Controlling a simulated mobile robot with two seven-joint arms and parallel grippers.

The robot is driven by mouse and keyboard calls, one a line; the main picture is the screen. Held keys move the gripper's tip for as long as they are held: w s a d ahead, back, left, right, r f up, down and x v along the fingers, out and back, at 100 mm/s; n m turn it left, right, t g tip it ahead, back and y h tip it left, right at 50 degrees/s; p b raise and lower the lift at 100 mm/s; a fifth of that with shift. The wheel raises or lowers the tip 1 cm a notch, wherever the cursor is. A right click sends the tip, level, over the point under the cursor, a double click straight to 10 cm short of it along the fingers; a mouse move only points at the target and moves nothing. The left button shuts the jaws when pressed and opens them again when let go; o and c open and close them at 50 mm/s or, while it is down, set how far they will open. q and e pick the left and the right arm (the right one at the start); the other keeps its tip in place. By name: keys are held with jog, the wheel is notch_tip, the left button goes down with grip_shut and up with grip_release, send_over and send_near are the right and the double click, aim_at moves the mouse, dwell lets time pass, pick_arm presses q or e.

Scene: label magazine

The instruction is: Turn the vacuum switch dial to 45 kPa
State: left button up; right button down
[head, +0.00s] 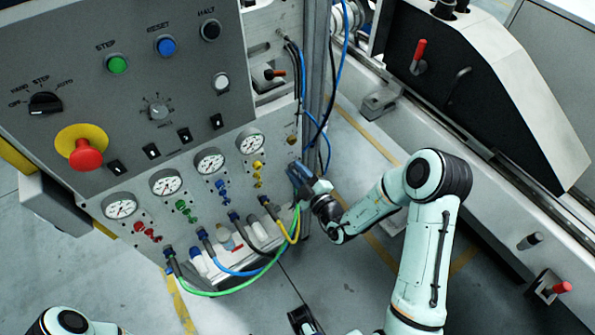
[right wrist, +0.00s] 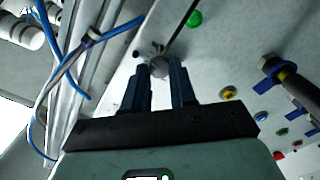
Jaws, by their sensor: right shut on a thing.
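The vacuum switch dial (right wrist: 158,66) is a small grey round knob on the light panel in the right wrist view. My right gripper (right wrist: 160,72) has its two blue fingers on either side of it, shut on it. In the head view the right gripper (head: 300,176) is at the right edge of the lower panel, and it hides the dial. The dial's scale and pointer cannot be read in either view.
Several pressure gauges (head: 210,161) line the lower panel. Coloured hoses (head: 222,292) loop out below, left of my right gripper. A red emergency knob (head: 85,154) juts out at the left. A metal upright (head: 316,70) and loose blue cables stand above the gripper. Open floor lies below right.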

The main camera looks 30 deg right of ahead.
jog(key=n+p, duration=0.2)
jog(key=shift+n, duration=0.4)
jog(key=n+p, duration=0.1)
jog(key=n, duration=0.1)
jog(key=shift+n+p, duration=0.3)
jog(key=shift+p, duration=0.1)
jog(key=n+p, duration=0.1)
jog(key=n, duration=0.2)
jog(key=shift+n, duration=0.3)
jog(key=n+p, duration=0.1)
jog(key=n, duration=0.2)
jog(key=shift+n+p, duration=0.3)
jog(key=shift+n, duration=0.1)
jog(key=n, duration=0.5)
jog(key=shift+f+p, duration=0.1)
jog(key=shift+p, duration=0.3)
jog(key=n, duration=0.3)
jog(key=shift+n, duration=1.9)
